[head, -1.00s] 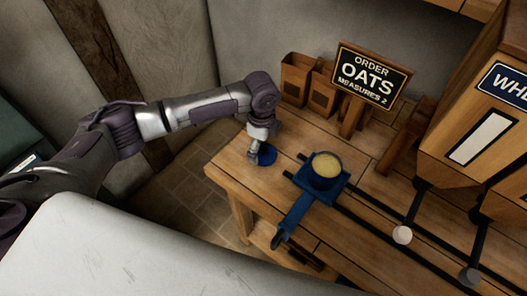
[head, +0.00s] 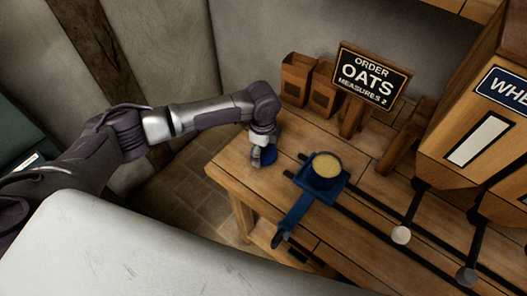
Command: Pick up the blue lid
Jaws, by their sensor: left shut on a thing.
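The blue lid (head: 268,156) is at the left end of the wooden table in the head view, partly hidden by my left gripper. My left gripper (head: 259,158) points down over it and is shut on it. The lid is at or just above the tabletop; I cannot tell if it is clear of the wood. My right gripper is not in view.
A blue cup (head: 325,171) of pale grain stands on a blue sliding carriage on dark rails. A sign (head: 371,77) reads "ORDER OATS MEASURES 2". Wooden bins (head: 298,78) stand behind, and large wooden hoppers (head: 470,125) are at the right.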

